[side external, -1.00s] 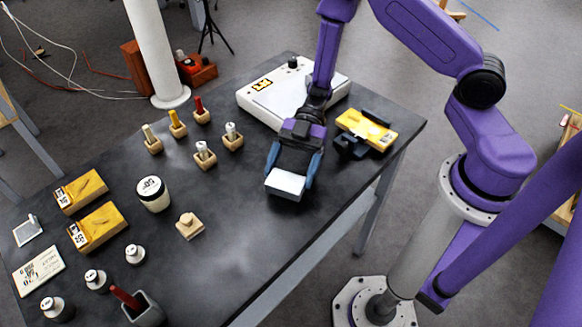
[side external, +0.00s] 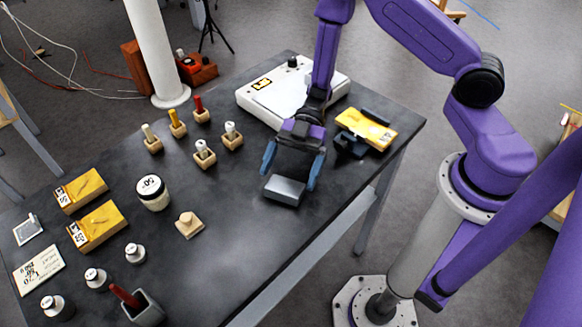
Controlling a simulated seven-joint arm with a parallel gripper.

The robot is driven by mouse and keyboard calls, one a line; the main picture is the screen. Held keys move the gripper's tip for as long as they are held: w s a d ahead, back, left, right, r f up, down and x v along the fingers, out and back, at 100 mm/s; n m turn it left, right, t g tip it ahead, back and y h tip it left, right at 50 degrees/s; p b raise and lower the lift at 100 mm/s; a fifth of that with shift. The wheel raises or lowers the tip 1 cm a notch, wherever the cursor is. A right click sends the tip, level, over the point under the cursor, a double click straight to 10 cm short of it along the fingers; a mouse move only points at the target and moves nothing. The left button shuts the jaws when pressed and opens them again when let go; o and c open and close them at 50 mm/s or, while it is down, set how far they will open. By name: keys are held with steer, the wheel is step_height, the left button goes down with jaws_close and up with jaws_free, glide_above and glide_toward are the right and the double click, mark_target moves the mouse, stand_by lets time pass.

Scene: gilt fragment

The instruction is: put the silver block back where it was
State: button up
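The silver block (side external: 284,190) lies flat on the dark table (side external: 240,250), near its front edge. Its top looks dull grey. My gripper (side external: 290,180) is above and just behind the block, pointing down. Its two blue fingers are spread wider than the block, one at each side, with a gap showing at the left finger. Whether the right finger touches the block is hard to tell.
A white flat device (side external: 290,92) stands behind my gripper, and a yellow box on a black holder (side external: 365,130) stands to the right. A wooden knobbed block (side external: 189,225), a white jar (side external: 152,192) and several small holders are to the left.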

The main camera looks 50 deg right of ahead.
steer(key=shift+s+f, duration=0.1)
steer(key=shift+f, duration=0.3)
steer(key=shift+r, duration=0.45)
steer(key=v, duration=1.2)
steer(key=w+a+r+m+t+h, duration=0.2)
steer(key=w+a+r+t+h, duration=0.15)
steer(key=w+a+t, duration=0.4)
step_height(320, 180, up, 5)
steer(key=s+d+m+t+h, duration=0.1)
steer(key=s+m+t+h, duration=0.1)
steer(key=m+t+h, duration=0.2)
steer(key=s+d+r+m+g+h, duration=0.1)
steer(key=s+d+g, duration=0.1)
steer(key=s, duration=0.6)
steer(key=s+d+m+g+h, duration=0.1)
steer(key=s+d, duration=0.3)
steer(key=s, duration=0.5)
steer(key=s+d+r+m+g+h, duration=0.1)
steer(key=s+d+g+h, duration=0.1)
steer(key=s, duration=0.6)
steer(key=shift+d+r+m+g+h, duration=0.35)
steer(key=shift+d+m+g, duration=0.05)
steer(key=shift+d+g, duration=0.25)
steer(key=shift+s, duration=0.1)
